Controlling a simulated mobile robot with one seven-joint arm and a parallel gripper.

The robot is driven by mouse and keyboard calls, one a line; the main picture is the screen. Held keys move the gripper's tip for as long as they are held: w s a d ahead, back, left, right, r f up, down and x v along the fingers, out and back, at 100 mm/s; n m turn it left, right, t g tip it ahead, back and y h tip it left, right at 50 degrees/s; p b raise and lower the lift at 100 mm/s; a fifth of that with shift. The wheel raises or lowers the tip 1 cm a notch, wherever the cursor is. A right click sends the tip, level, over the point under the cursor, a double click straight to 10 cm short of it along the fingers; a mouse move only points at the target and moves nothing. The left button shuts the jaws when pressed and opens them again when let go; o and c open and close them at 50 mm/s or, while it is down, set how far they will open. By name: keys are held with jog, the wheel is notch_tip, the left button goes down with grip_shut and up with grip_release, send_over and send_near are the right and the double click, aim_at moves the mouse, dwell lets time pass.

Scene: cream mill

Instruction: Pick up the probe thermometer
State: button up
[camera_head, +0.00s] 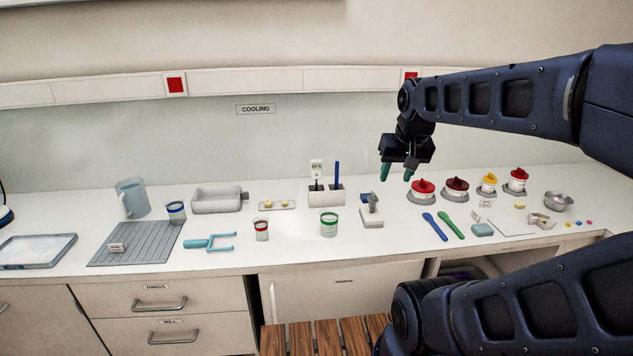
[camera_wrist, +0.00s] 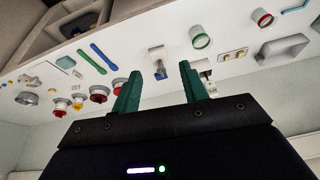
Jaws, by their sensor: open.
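The probe thermometer (camera_head: 316,168) appears to be the upright piece with a white display head. Its dark stem goes down into the left part of a white holder (camera_head: 326,200) on the counter. A blue stick (camera_head: 337,173) stands in the same holder, to its right. My gripper (camera_head: 397,172) is open and empty, pointing down above the counter, to the right of the thermometer and apart from it. In the wrist view my gripper's green fingers (camera_wrist: 160,70) are spread. The holder (camera_wrist: 206,66) shows partly behind the right finger; the thermometer is hard to make out there.
A small white block with a grey-blue piece (camera_head: 372,217) stands right of the holder. A green-rimmed jar (camera_head: 329,226) is in front. Several red- and yellow-topped containers (camera_head: 422,189) stand to the right. A grey tray (camera_head: 217,200) is left. Some counter near the front edge is clear.

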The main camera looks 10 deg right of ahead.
jog(key=w+a+r+m+g, duration=0.1)
jog(key=w+r+m, duration=0.1)
jog(key=w, duration=0.3)
jog(key=w+a+r+m, duration=0.1)
jog(key=w+m, duration=0.1)
jog(key=w, duration=0.4)
jog(key=m+g, duration=0.3)
jog(key=m, duration=1)
send_over(315, 160)
notch_tip(315, 160, down, 10)
jog(key=shift+d+r, duration=0.1)
jog(key=shift+w+f, duration=0.15)
jog(key=shift+f, duration=0.4)
notch_tip(315, 160, down, 5)
jog(key=shift+r, duration=0.15)
jog(key=shift+d+f, duration=0.2)
jog(key=shift+f, duration=2.45)
grip_shut()
